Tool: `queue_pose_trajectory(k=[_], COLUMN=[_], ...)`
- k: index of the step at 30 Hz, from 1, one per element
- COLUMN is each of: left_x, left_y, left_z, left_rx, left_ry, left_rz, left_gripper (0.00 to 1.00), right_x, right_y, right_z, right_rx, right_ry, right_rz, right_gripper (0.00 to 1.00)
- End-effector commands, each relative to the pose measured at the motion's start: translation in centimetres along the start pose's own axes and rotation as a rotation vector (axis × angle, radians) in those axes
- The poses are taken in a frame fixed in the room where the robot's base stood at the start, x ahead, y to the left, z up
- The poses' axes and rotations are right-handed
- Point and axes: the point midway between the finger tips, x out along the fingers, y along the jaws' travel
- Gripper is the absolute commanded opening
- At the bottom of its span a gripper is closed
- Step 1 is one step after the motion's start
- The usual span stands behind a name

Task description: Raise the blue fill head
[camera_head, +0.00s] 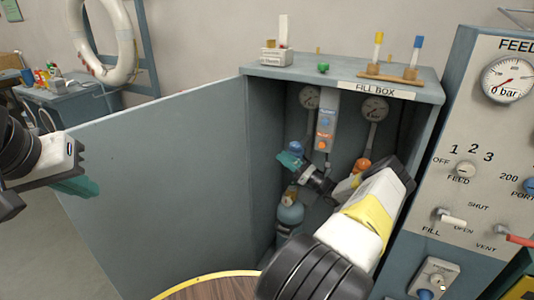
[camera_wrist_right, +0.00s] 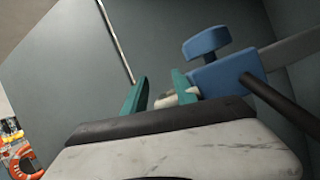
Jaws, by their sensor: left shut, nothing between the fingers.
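The blue fill head (camera_head: 297,147) is inside the open fill box, at the end of my right gripper (camera_head: 290,160). In the right wrist view the blue fill head (camera_wrist_right: 215,75) has a knob on top and sits right beside the right finger. The two teal fingers of my right gripper (camera_wrist_right: 158,92) stand apart. A pale piece shows between and behind them; whether they touch it is unclear. My left gripper (camera_head: 90,187) is shut and empty at the far left, outside the box door. A teal cylinder (camera_head: 290,213) stands below the fill head.
The fill box door (camera_head: 160,180) is swung open to the left. Gauges (camera_head: 375,109) and a grey control unit (camera_head: 327,120) with blue and orange buttons are inside the box. A feed panel (camera_head: 490,140) with levers stands close on the right. A round wooden top (camera_head: 215,290) is below.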

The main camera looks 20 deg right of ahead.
Motion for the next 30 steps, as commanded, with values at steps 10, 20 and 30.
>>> queue_pose_trajectory(k=[10, 20, 30], left_x=[0.0, 0.0, 0.0], left_y=[0.0, 0.0, 0.0], left_z=[0.0, 0.0, 0.0], left_rx=[0.000, 0.000, 0.000], left_ry=[0.000, 0.000, 0.000], left_rz=[0.000, 0.000, 0.000], left_gripper=[0.00, 0.00, 0.00], right_x=[-1.2, -6.6, -7.9], right_y=[0.0, 0.0, 0.0], right_z=[-0.2, -0.2, -0.1], right_rx=[0.002, 0.000, 0.001], right_ry=[0.005, 0.003, 0.002], right_rz=[-0.002, -0.003, 0.000], right_gripper=[0.33, 0.33, 0.33])
